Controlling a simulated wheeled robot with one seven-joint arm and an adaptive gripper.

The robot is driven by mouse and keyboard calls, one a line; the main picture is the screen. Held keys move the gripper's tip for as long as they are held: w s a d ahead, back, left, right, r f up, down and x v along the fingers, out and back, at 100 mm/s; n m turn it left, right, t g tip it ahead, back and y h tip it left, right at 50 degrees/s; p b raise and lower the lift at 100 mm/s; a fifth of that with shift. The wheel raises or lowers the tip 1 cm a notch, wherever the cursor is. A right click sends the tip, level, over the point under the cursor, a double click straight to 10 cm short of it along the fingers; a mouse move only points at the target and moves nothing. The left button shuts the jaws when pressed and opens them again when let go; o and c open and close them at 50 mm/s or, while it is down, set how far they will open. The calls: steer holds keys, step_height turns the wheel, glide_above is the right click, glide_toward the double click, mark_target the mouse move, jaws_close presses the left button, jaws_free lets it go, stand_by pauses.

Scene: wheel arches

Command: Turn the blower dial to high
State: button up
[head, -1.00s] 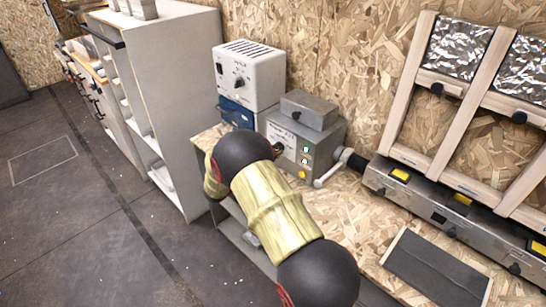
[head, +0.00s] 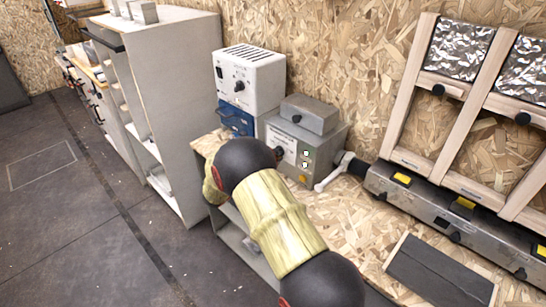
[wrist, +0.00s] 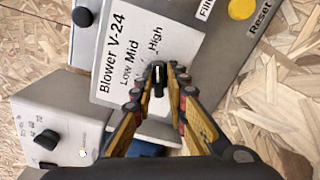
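The blower dial (wrist: 158,70) is a small black knob on a grey control box (head: 325,146). A white label (wrist: 125,55) reads "Blower V-24" with Low, Mid and High. In the wrist view the dial lies between my gripper's fingertips (wrist: 158,83), just below the words Mid and High. The fingers are apart, one on each side of the dial, with a gap visible. I cannot tell whether either touches it, nor which setting the dial is at.
A white box with a black knob (head: 239,86) stands on a blue unit (head: 236,120) to the left. A yellow Reset button (wrist: 243,9) and another black knob (wrist: 81,16) are near the label. A lever (head: 333,172) and a wooden-framed rack (head: 403,95) are on the right.

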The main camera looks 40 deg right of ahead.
steer(key=o, duration=0.3)
steer(key=a, duration=0.8)
steer(key=s+a, duration=0.1)
steer(key=a, duration=0.3)
steer(key=shift+w, duration=0.1)
stand_by(0.3)
